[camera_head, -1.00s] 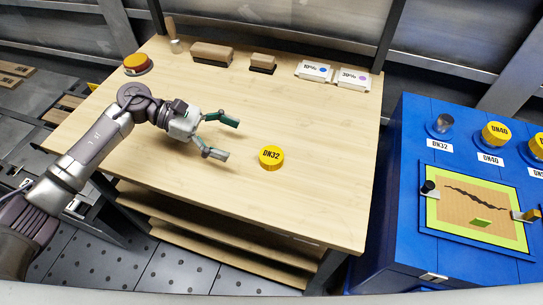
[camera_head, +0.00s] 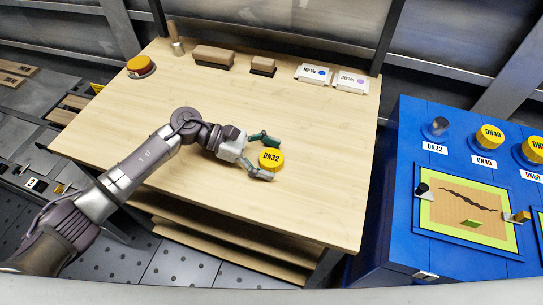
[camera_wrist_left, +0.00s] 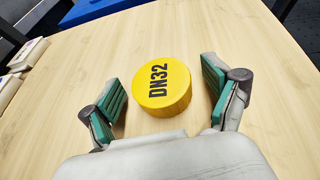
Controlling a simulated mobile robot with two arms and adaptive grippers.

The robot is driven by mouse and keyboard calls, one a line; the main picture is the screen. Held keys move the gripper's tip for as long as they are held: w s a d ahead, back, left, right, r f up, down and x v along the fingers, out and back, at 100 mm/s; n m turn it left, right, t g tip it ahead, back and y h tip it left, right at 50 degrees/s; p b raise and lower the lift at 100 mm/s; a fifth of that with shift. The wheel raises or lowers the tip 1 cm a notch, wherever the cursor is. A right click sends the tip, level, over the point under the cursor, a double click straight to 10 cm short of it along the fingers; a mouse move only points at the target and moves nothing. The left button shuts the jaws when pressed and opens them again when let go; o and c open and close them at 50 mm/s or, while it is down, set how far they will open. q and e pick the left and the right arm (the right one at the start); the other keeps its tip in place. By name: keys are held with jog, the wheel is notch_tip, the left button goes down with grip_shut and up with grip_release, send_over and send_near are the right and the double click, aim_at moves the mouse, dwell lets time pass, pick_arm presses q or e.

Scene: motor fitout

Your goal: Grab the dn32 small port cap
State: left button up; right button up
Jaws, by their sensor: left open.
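The yellow DN32 cap (camera_head: 271,159) lies on the wooden table, its black label facing up. My left gripper (camera_head: 268,157) is open, with its fingers on either side of the cap. In the left wrist view the cap (camera_wrist_left: 162,86) sits between the two green-padded fingers (camera_wrist_left: 165,95), with a gap on each side. My right gripper is not in view.
The wooden table (camera_head: 330,200) is clear around the cap. A blue cabinet (camera_head: 400,215) at the right carries a bare DN32 port (camera_head: 437,128) and yellow caps (camera_head: 488,138).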

pick_arm(q)
jog(key=c, duration=0.8)
jog(key=shift+c, duration=0.2)
